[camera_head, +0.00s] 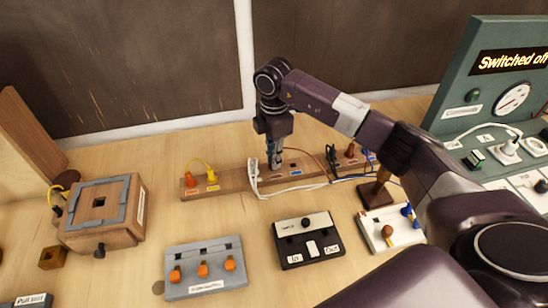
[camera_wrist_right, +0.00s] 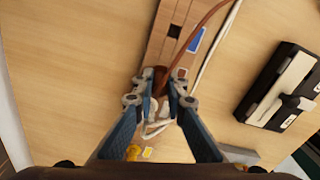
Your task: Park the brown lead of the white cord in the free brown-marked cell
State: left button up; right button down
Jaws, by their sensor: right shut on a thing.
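My right gripper (camera_head: 276,164) points down at the long wooden rail (camera_head: 230,184) in the head view. In the right wrist view the gripper (camera_wrist_right: 161,88) is shut on a brown lead end (camera_wrist_right: 159,78). Its brown wire (camera_wrist_right: 207,20) runs away over the rail, beside the white cord (camera_wrist_right: 213,55). A dark square cell (camera_wrist_right: 175,31) and a blue mark (camera_wrist_right: 195,40) lie on the rail beyond the fingertips. The fingers hide the cell below them, so I cannot tell whether the lead end is inside it. My left gripper is not in view.
A white plug-like piece (camera_head: 253,168) stands on the rail just left of the gripper. A yellow lead (camera_head: 212,177) sits farther left. A black switch box (camera_head: 308,241) and a grey box with orange knobs (camera_head: 204,270) stand in front. A green panel (camera_head: 500,90) reads "Switched off".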

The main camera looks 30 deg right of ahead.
jog(key=shift+f+b, duration=0.35)
jog(key=shift+f, duration=0.25)
dwell(0.6)
jog(key=c, duration=1.9)
grip_release()
jog(key=shift+r, duration=0.15)
notch_tip(320, 180, up, 11)
jog(key=shift+r, duration=0.4)
